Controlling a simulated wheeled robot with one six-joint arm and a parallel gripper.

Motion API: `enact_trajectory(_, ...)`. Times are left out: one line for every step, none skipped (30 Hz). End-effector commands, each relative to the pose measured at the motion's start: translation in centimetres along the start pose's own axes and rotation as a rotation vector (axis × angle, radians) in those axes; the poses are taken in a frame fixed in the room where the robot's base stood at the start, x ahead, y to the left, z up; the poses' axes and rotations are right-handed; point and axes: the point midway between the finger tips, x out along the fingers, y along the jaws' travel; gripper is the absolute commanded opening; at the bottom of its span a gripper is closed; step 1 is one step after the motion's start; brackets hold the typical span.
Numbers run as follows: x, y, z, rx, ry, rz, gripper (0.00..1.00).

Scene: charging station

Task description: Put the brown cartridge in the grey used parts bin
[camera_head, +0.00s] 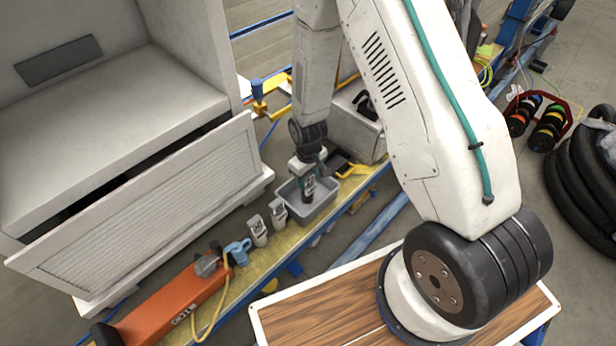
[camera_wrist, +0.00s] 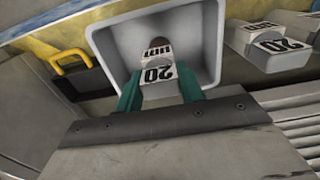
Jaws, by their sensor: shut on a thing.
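My gripper (camera_head: 308,180) is shut on the brown cartridge (camera_head: 309,188), which has a pale label. In the wrist view the cartridge (camera_wrist: 157,74) sits between the teal fingers of my gripper (camera_wrist: 158,84); its label reads 20 and a brown end shows beyond it. The grey used parts bin (camera_head: 325,213) is an open box on the yellow ledge. The held cartridge is over the bin's opening in both views; the bin's rim (camera_wrist: 211,45) surrounds it in the wrist view. How far it reaches into the bin, or whether it touches the floor, I cannot tell.
Two pale labelled cartridges stand left of the bin (camera_head: 258,231), (camera_head: 278,213). A black item with a yellow handle (camera_wrist: 75,62) is on the bin's other side. An open cabinet panel (camera_head: 150,205) is at left, an orange tool (camera_head: 165,305) in front.

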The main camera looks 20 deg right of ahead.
Motion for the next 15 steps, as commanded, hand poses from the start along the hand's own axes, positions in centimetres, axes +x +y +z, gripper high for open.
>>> enact_trajectory(0.12, 0.00, 0.00, 0.000, 0.000, 0.000, 0.41)
enact_trajectory(0.08, 0.00, -0.01, 0.000, 0.000, 0.000, 0.49)
enact_trajectory(0.08, 0.00, -0.01, 0.000, 0.000, 0.000, 0.60)
enact_trajectory(0.07, 0.00, -0.01, 0.000, 0.000, 0.000, 0.60)
enact_trajectory(0.08, 0.00, 0.00, 0.000, 0.000, 0.000, 0.60)
enact_trajectory(0.07, 0.00, 0.00, 0.000, 0.000, 0.000, 0.60)
enact_trajectory(0.07, 0.00, 0.00, 0.000, 0.000, 0.000, 0.60)
enact_trajectory(0.07, 0.00, 0.00, 0.000, 0.000, 0.000, 0.60)
enact_trajectory(0.07, 0.00, 0.00, 0.000, 0.000, 0.000, 0.60)
enact_trajectory(0.07, 0.00, 0.00, 0.000, 0.000, 0.000, 0.60)
enact_trajectory(0.05, 0.00, 0.00, 0.000, 0.000, 0.000, 0.60)
enact_trajectory(-0.03, 0.00, 0.00, 0.000, 0.000, 0.000, 0.60)
enact_trajectory(-0.15, 0.01, -0.01, 0.000, 0.001, 0.000, 0.60)
enact_trajectory(-0.33, 0.01, -0.02, 0.000, 0.001, 0.000, 0.60)
enact_trajectory(-0.70, 0.02, -0.05, 0.000, 0.002, 0.001, 0.60)
